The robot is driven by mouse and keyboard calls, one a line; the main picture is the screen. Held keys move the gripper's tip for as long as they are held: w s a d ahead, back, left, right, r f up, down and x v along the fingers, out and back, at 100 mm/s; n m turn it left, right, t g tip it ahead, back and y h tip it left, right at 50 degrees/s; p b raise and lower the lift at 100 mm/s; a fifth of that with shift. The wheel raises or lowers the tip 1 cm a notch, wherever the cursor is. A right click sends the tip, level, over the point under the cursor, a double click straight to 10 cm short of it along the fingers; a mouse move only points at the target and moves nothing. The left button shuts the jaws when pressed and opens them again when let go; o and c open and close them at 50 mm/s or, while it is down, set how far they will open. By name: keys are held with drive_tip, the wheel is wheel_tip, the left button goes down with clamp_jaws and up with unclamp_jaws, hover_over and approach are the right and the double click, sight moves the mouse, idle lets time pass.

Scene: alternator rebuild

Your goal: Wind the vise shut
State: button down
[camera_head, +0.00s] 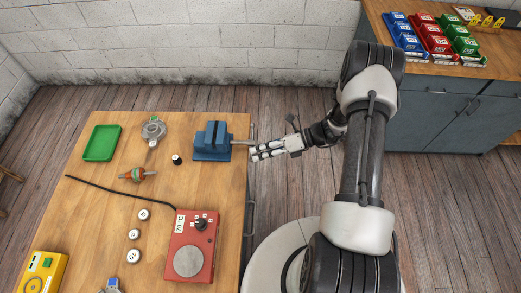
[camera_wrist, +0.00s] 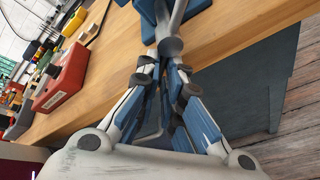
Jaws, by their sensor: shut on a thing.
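The blue vise (camera_head: 211,142) stands on the right edge of the wooden workbench. Its grey screw and handle (camera_head: 241,142) point right, past the table edge. My gripper (camera_head: 254,152) reaches in from the right, beside the table edge. In the wrist view, the fingers (camera_wrist: 166,62) close around the grey metal handle end (camera_wrist: 170,46), with the blue vise body (camera_wrist: 180,8) beyond. The fingers partly hide the handle. How far apart the vise jaws stand is too small to tell.
The workbench (camera_head: 95,222) also holds a green tray (camera_head: 102,143), a grey housing (camera_head: 153,130), a copper-coloured rotor (camera_head: 138,175), a small black part (camera_head: 176,160), several white round parts (camera_head: 134,255), a red heater (camera_head: 190,245) and a yellow meter (camera_head: 43,272). A cabinet (camera_head: 440,118) with coloured bins stands back right.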

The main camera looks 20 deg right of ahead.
drive_tip(key=shift+s+a+r+m+g+y, duration=0.15)
drive_tip(key=shift+r+m+g+y, duration=0.2)
drive_tip(key=shift+m, duration=0.4)
drive_tip(key=shift+s+a+r+m+g+y, duration=0.2)
drive_tip(key=shift+m+g, duration=0.25)
drive_tip(key=shift+m, duration=0.3)
drive_tip(key=shift+d, duration=0.1)
drive_tip(key=c, duration=1.8)
unclamp_jaws()
drive_tip(key=shift+w, duration=0.1)
drive_tip(key=shift+o, duration=0.2)
drive_tip(key=v, duration=1.2)
